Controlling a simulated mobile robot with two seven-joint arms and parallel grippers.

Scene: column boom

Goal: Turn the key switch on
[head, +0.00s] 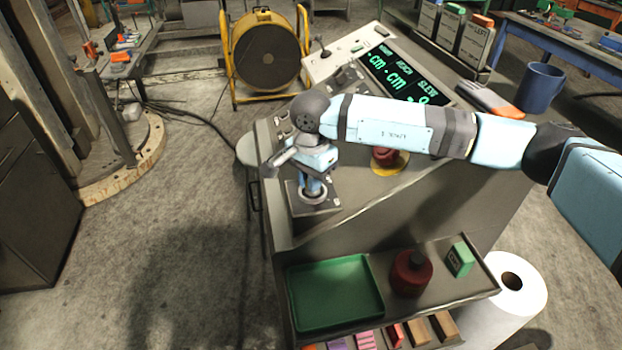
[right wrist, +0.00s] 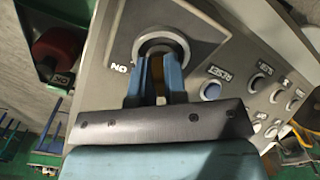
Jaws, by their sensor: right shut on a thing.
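The key switch (head: 314,201) is a round metal collar on a grey plate at the near left corner of the console. My right gripper (head: 311,183) points down onto the switch. Its blue fingers are shut on the key (right wrist: 157,72), a brownish strip between them in front of the collar. The fingers and collar hide most of the key, so I cannot tell its exact angle. My left gripper is not in view.
A red mushroom button (head: 385,157) lies under my forearm. Below is a shelf with a green tray (head: 335,291), a red bottle (head: 411,273) and a green box (head: 460,259). Floor on the left is open.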

